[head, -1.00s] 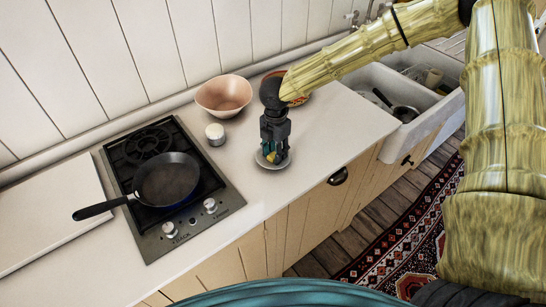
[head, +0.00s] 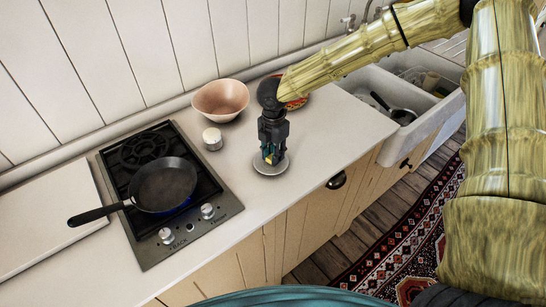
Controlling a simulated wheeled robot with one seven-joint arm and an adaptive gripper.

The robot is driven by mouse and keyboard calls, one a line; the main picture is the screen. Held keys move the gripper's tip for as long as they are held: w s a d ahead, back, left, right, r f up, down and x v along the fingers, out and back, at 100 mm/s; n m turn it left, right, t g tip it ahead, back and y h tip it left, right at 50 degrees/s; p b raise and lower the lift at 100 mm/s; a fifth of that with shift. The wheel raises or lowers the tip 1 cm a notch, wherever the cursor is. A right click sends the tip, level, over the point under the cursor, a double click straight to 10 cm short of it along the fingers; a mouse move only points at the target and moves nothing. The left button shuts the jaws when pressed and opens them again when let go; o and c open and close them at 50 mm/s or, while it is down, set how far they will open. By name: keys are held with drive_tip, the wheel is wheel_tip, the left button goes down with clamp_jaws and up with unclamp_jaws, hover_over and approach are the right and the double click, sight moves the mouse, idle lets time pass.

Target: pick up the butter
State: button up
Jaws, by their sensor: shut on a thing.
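The butter (head: 268,159) is a small yellow piece, mostly hidden between the fingers of my gripper (head: 271,160). My gripper points down and is shut on the butter. It is over a small pale round dish (head: 271,168) on the counter near its front edge. The butter appears a little above the dish, but the fingers hide part of the gap.
A stove (head: 160,190) with a black frying pan (head: 163,185) is at the left. A pink bowl (head: 221,99), a small white-topped jar (head: 212,138) and a patterned plate (head: 297,103) stand behind my gripper. A sink (head: 438,105) is at the right. The counter right of the dish is clear.

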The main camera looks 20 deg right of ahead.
drive_tip(key=shift+s+r+b, duration=0.3)
drive_tip(key=shift+r+b, duration=0.1)
drive_tip(key=shift+r, duration=0.15)
drive_tip(key=shift+s+r+b, duration=0.25)
drive_tip(key=shift+r+b, duration=0.1)
drive_tip(key=shift+r, duration=0.2)
drive_tip(key=s+b, duration=0.1)
drive_tip(key=s, duration=0.3)
drive_tip(key=s+r+b, duration=0.1)
drive_tip(key=s, duration=0.4)
drive_tip(key=s+d+b, duration=0.1)
drive_tip(key=s+b, duration=0.1)
drive_tip(key=s, duration=0.2)
drive_tip(key=shift+s+r, duration=0.15)
drive_tip(key=shift+r, duration=0.1)
drive_tip(key=shift+s+r, duration=0.1)
drive_tip(key=shift+s, duration=0.7)
